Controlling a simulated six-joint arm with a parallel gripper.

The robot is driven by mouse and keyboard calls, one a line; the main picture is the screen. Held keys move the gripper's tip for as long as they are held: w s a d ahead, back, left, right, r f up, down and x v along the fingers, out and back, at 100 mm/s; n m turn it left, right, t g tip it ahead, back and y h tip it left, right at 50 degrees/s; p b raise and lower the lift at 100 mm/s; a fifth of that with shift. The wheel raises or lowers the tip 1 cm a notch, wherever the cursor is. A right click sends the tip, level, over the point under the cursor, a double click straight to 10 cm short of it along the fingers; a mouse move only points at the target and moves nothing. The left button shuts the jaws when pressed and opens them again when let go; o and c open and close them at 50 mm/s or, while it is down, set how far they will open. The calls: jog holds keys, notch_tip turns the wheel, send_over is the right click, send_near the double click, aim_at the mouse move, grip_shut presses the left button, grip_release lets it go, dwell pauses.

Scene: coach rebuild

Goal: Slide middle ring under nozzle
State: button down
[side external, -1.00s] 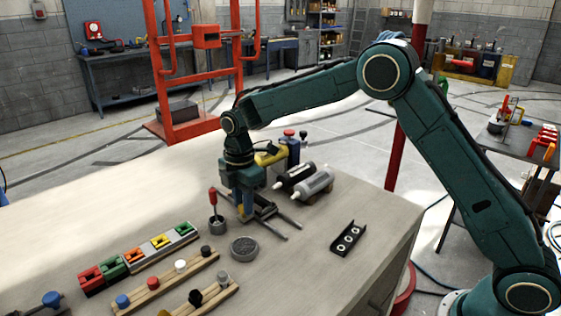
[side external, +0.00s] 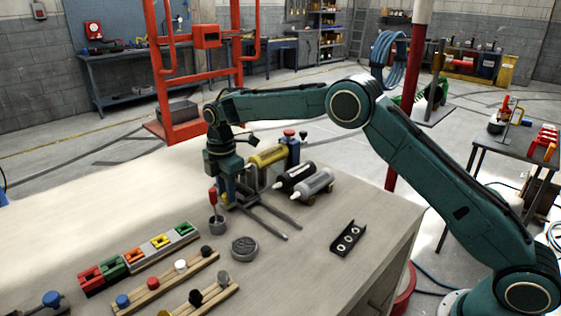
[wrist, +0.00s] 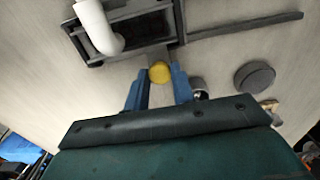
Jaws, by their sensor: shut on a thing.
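My gripper (side external: 226,196) points down at the left end of a pair of dark rails (side external: 262,216). In the wrist view, its blue fingers (wrist: 160,78) are shut on a round yellow knob (wrist: 159,71), at the edge of a dark rectangular frame (wrist: 138,28). A white curved tube (wrist: 98,28), perhaps the nozzle, passes over that frame. A small black tray (side external: 336,245) with three pale rings lies well to the right of my gripper; its middle ring (side external: 348,238) sits between the other two. I cannot tell whether any ring is inside the frame.
A pot with a red-handled tool (side external: 214,212) stands close left of my gripper. A round grey dish (side external: 244,248) is in front. Yellow, black and grey cartridges (side external: 297,177) lie behind the rails. Coloured blocks (side external: 140,255) and wooden racks (side external: 165,283) fill the front left.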

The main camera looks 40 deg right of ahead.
jog(key=shift+r, duration=0.1)
jog(key=c, duration=1.2)
grip_release()
jog(key=shift+o, duration=0.2)
notch_tip(320, 180, up, 14)
